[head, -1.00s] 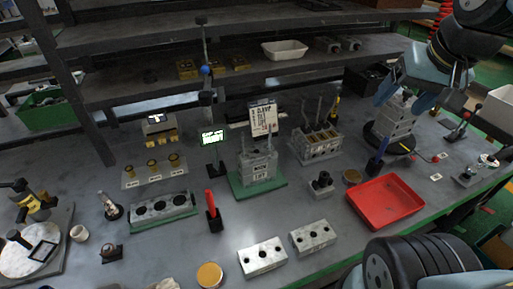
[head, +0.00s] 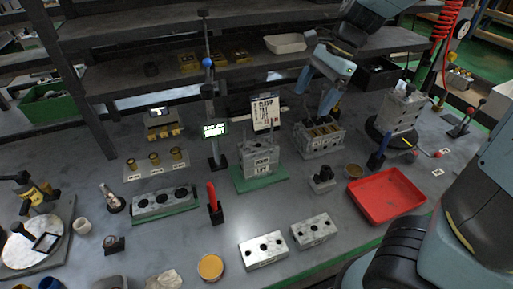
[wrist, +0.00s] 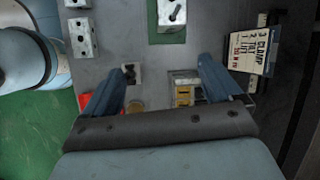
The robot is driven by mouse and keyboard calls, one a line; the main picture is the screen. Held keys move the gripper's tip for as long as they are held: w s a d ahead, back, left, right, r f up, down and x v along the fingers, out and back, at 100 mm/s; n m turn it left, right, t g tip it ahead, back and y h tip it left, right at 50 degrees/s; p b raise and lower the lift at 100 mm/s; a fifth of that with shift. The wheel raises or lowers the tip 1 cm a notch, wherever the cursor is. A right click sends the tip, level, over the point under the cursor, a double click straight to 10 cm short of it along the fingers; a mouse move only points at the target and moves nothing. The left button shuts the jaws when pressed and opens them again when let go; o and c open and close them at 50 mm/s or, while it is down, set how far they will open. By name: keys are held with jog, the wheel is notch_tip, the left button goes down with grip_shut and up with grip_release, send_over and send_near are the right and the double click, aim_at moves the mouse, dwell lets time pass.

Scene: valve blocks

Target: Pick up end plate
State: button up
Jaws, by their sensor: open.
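No part is labelled as the end plate, and I cannot tell for sure which it is. Two light grey blocks with holes, a left one (head: 262,251) and a right one (head: 313,231), lie near the front edge of the bench; both also show at upper left in the wrist view (wrist: 84,38). A grey slotted rack (head: 322,150) stands farther back. My gripper (head: 316,95) is open and empty above this rack, apart from the two blocks. In the wrist view its blue fingers (wrist: 163,82) are spread wide, with the rack partly hidden behind the right finger.
A red tray (head: 387,196) is at the right. A grey block (head: 400,110) stands on a dark round base behind it. A grey block stack (head: 259,160) on a green plate, a sign (head: 265,112) and a lit display post stand left of the rack. Shelves are behind.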

jog(key=w+a+f+m, duration=0.1)
jog(key=a+f+m, duration=0.1)
jog(key=a, duration=0.1)
send_over(274, 141)
jog(key=d, duration=0.3)
notch_tip(274, 141, down, 8)
jog(key=shift+g, duration=0.3)
jog(key=shift+w+a+f, duration=0.1)
jog(key=shift+a+f, duration=0.3)
jog(key=shift+f, duration=0.3)
jog(key=shift+w+a+f, duration=0.1)
jog(key=shift+a+f, duration=0.35)
jog(key=shift+f, duration=0.3)
jog(key=shift+a+f, duration=0.4)
jog(key=shift+f, duration=0.3)
jog(key=c, duration=1.3)
